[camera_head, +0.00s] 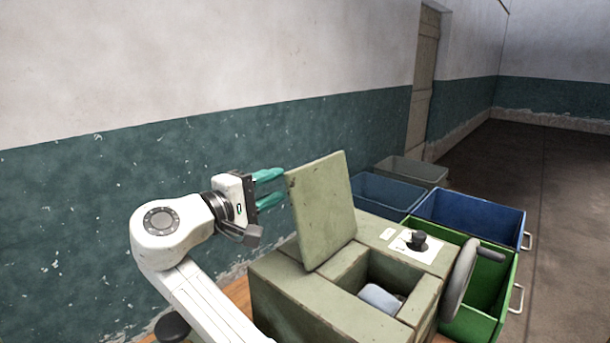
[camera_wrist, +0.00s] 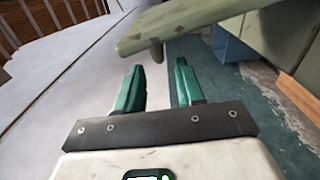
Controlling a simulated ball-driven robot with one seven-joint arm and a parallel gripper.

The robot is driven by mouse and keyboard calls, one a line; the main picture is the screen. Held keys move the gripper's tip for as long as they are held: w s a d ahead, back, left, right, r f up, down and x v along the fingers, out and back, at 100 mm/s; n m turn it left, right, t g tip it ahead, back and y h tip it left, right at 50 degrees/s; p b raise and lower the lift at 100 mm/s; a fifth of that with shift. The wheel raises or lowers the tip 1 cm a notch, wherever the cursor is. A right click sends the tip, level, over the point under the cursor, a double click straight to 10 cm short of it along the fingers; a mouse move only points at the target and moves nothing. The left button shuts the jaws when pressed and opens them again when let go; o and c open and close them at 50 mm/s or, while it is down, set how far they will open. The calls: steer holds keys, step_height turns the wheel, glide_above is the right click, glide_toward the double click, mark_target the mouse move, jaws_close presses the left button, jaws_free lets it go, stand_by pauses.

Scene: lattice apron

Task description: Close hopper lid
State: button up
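The hopper lid (camera_head: 322,208) is a worn green panel standing raised, tilted up at the back left of the green hopper box (camera_head: 290,292). The hopper's opening is uncovered, and a grey-blue object (camera_head: 380,298) lies inside. My gripper (camera_head: 282,186) is at the left of the lid, near its upper left edge, with its two green fingers pointing toward it. The fingers are apart with nothing between them. In the wrist view the gripper (camera_wrist: 160,82) shows open, with the lid's edge (camera_wrist: 180,30) just beyond the fingertips. Whether a finger touches the lid is unclear.
A panel with a black knob (camera_head: 416,240) and a grey handwheel (camera_head: 458,283) are on the hopper's right. Blue (camera_head: 470,215), green (camera_head: 490,270) and grey (camera_head: 412,170) bins stand behind and to the right. A wall (camera_head: 120,180) runs along the left. Open floor (camera_head: 560,190) lies at far right.

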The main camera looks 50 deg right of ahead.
mark_target(318, 206)
steer(key=d+p, duration=0.2)
steer(key=d, duration=0.6)
steer(key=shift+w+d, duration=0.15)
steer(key=shift+d, duration=0.25)
jaws_close()
steer(key=shift+f, duration=0.1)
